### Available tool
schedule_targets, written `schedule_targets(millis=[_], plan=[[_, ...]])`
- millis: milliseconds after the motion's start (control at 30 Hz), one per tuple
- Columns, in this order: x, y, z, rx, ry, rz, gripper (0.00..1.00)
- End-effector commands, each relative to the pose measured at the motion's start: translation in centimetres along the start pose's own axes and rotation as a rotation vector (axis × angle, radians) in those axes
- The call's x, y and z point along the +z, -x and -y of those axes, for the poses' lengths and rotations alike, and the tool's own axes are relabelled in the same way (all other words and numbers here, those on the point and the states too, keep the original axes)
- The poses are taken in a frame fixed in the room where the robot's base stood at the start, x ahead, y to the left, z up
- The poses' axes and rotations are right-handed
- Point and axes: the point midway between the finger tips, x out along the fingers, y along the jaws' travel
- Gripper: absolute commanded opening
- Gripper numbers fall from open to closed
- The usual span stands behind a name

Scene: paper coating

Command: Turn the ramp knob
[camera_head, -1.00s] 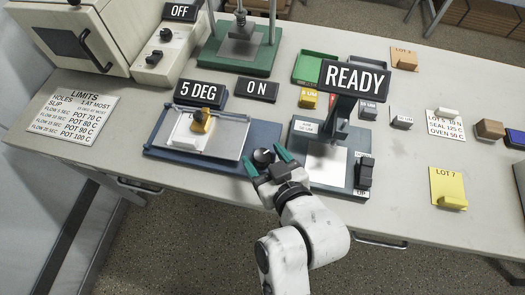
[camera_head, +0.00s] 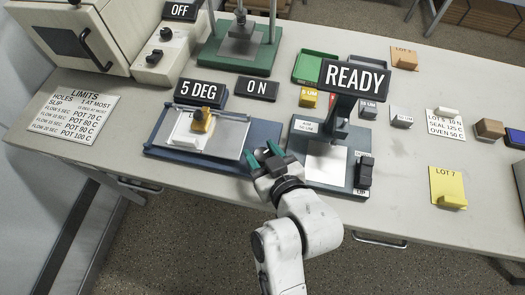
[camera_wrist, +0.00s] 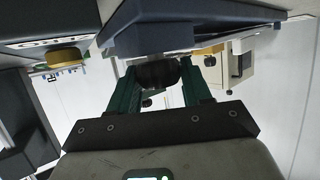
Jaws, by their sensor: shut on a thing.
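The ramp is a blue base (camera_head: 228,165) with a silver plate (camera_head: 228,145) on it, and a yellow-topped block rests on the plate. The dark round ramp knob (camera_wrist: 158,74) shows in the wrist view between my green fingers, at the front of the blue base. My gripper (camera_head: 263,154) is shut on the knob at the ramp's right end in the head view. The fingers largely hide the knob there. A sign (camera_head: 200,92) behind the ramp reads 5 DEG.
To the right is a blue-based device with a READY sign (camera_head: 354,78) and a black switch (camera_head: 364,174). Sample blocks and a yellow LOT 7 card (camera_head: 446,181) lie farther right.

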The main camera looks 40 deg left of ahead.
Motion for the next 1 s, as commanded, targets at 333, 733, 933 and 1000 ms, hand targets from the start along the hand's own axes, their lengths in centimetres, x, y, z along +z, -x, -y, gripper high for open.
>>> schedule_targets(millis=[333, 733, 933, 1000], plan=[[0.08, 0.03, -0.16, 0.078, -0.032, 0.009, 0.18], [0.01, -0.01, -0.05, 0.124, -0.050, 0.000, 0.18], [-0.01, 0.00, -0.04, 0.123, -0.050, 0.000, 0.57], [-0.02, -0.01, -0.03, 0.123, -0.050, 0.000, 0.64]])
